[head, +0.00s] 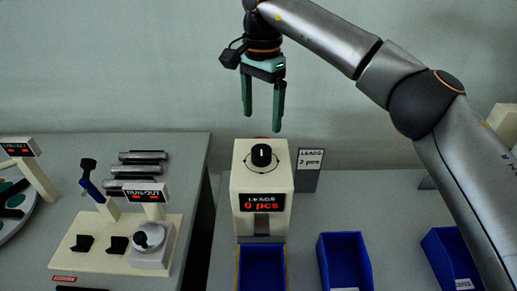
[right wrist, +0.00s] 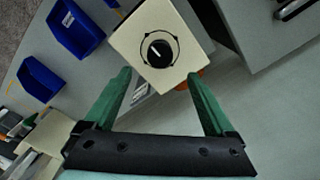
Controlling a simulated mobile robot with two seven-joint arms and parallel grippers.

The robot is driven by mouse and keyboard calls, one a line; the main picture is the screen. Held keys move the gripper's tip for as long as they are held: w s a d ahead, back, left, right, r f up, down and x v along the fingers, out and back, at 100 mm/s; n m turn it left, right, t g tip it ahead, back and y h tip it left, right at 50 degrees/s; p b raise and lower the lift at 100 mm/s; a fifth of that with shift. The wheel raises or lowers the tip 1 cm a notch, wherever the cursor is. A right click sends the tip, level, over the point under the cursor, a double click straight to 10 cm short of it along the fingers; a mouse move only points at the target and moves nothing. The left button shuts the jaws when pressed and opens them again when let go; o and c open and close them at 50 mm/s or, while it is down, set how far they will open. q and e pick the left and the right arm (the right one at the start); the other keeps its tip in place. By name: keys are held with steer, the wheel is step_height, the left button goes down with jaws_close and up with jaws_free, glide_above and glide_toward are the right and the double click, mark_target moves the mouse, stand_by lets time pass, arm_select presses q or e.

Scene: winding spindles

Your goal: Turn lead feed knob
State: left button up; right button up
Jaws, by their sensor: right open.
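The lead feed knob (head: 261,155) is a round black knob with a white pointer line on top of a cream dispenser box (head: 240,190). The box's red display reads "LEADS 0 pcs". In the right wrist view the knob (right wrist: 159,52) shows from above, inside a thin dial circle, beyond the fingertips. My right gripper (head: 263,118) is open and empty, with green fingers pointing down. It hangs above the knob, apart from it. In the right wrist view my right gripper (right wrist: 160,82) has its fingers spread wide. My left gripper is not in view.
A sign (head: 309,168) reading "LEADS 2 pcs" stands right of the box. A blue bin (head: 262,270) sits below its front, with other blue bins (head: 345,262) to the right. A cream fixture (head: 80,245) with a display stands on the left table.

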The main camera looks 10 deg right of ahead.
mark_target(262, 149)
step_height(262, 149, down, 10)
steer(key=shift+f, duration=0.2)
steer(key=c, duration=1.4)
steer(key=shift+o, duration=0.2)
steer(key=shift+m+p, duration=0.3)
steer(key=shift+m, duration=0.2)
